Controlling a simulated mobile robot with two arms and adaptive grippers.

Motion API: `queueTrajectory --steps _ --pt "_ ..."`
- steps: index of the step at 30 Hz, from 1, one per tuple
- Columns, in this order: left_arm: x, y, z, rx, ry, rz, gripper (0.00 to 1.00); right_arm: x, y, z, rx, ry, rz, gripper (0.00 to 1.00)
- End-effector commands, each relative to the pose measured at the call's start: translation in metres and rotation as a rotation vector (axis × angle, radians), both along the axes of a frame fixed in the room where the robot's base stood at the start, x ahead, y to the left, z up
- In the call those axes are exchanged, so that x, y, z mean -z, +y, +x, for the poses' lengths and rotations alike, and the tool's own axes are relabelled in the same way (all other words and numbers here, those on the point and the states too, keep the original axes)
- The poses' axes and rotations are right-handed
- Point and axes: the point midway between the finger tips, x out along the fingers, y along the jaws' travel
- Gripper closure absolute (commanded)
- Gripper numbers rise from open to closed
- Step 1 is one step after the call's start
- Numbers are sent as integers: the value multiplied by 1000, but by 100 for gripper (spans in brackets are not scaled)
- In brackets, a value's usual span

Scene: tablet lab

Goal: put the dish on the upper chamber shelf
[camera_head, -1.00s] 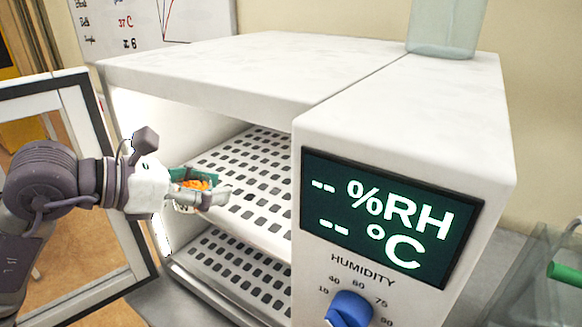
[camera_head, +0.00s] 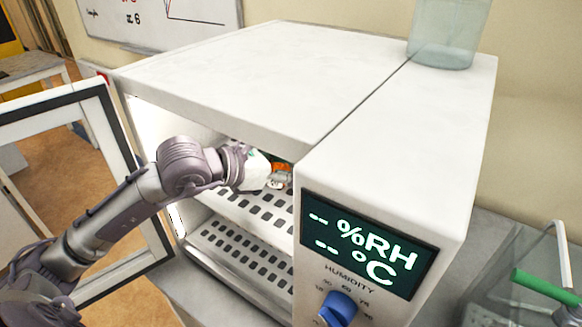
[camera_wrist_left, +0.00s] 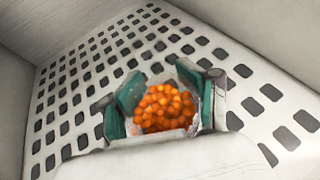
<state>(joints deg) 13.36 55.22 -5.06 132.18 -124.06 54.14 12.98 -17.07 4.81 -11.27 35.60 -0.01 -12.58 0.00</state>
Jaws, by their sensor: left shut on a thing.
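The dish (camera_wrist_left: 191,118) is a small clear vessel filled with orange beads. My left gripper (camera_wrist_left: 165,105) is shut on it, with green finger pads on both sides in the left wrist view. In the head view, my left gripper (camera_head: 275,172) reaches inside the chamber, and orange shows at its fingertips. The upper chamber shelf (camera_head: 262,213) is a white perforated plate; it fills the left wrist view (camera_wrist_left: 85,75) behind the dish. I cannot tell whether the dish touches the shelf. My right gripper is not in view.
A lower perforated shelf (camera_head: 235,250) lies beneath. The chamber door (camera_head: 125,150) stands open at the left. The humidity panel (camera_head: 365,245) with a blue knob (camera_head: 340,308) borders the opening on the right. A glass vessel (camera_head: 449,35) stands on top.

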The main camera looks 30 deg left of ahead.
Motion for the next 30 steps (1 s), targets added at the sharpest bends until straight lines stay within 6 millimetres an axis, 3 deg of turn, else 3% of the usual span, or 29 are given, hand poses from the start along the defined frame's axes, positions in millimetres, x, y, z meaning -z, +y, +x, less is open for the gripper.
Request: queueTrajectory --steps 6,17,18,21,23,30 --pt "19 0 -1 0 1 0 81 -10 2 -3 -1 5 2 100" --pt "24 0 0 0 -2 0 81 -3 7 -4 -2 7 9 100" --pt "23 0 0 0 -1 0 40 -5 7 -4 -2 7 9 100" --pt "22 0 0 0 -1 -1 24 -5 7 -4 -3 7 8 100" --pt "22 0 0 0 -1 -1 15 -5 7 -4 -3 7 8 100" --pt "22 0 0 0 0 0 15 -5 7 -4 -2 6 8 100"
